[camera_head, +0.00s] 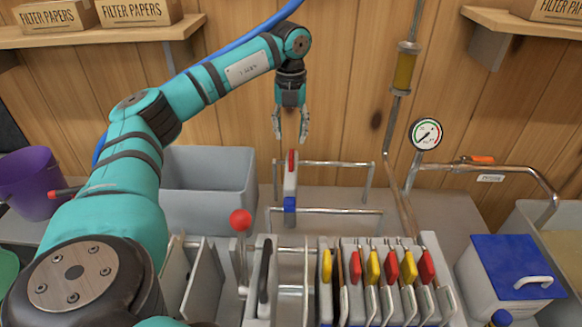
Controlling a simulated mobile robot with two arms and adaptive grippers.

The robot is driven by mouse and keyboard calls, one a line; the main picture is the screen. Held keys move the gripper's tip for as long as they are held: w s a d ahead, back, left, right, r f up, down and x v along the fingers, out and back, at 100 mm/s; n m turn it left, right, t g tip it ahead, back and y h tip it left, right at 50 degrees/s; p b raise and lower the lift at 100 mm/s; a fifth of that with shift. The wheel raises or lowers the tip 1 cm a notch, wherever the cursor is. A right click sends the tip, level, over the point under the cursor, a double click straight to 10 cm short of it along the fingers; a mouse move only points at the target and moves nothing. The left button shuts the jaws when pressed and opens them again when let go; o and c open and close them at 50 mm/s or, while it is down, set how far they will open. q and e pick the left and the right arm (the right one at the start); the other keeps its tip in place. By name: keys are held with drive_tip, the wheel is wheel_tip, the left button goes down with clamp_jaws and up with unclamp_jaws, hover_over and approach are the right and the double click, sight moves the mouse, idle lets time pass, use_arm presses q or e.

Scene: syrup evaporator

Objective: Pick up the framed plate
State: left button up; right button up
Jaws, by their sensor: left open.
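My left gripper (291,132) is open and empty, pointing down in front of the wooden wall. Just below it, a narrow framed plate (290,186), seen edge-on, stands between two metal rails, with a red end at the top and a blue part at its lower front. The fingertips appear above the plate's red end, with a small gap in the picture; the exact depth is hard to tell. The lower part of the plate is hidden by its front edge. My right gripper is not in view.
A filter press (385,290) with several red- and yellow-handled plates stands in front. A red-knobbed lever (240,222) rises at its left. A grey bin (208,200) is left of the rails. A pipe with a gauge (426,134) and a blue-lidded box (512,268) are right.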

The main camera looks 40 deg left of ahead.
sight(291, 155)
use_arm(q)
wheel_tip(291, 155, down, 2)
drive_tip(key=shift+f, duration=0.25)
drive_tip(key=shift+f+p, duration=0.3)
drive_tip(key=shift+f, duration=0.2)
wheel_tip(291, 155, down, 4)
drive_tip(key=shift+d+f+p, duration=0.1)
drive_tip(key=shift+f+p, duration=0.05)
drive_tip(key=shift+p, duration=0.7)
drive_tip(key=shift+f, duration=0.35)
drive_tip(key=c, duration=0.8)
drive_tip(key=shift+r, duration=0.1)
clamp_jaws()
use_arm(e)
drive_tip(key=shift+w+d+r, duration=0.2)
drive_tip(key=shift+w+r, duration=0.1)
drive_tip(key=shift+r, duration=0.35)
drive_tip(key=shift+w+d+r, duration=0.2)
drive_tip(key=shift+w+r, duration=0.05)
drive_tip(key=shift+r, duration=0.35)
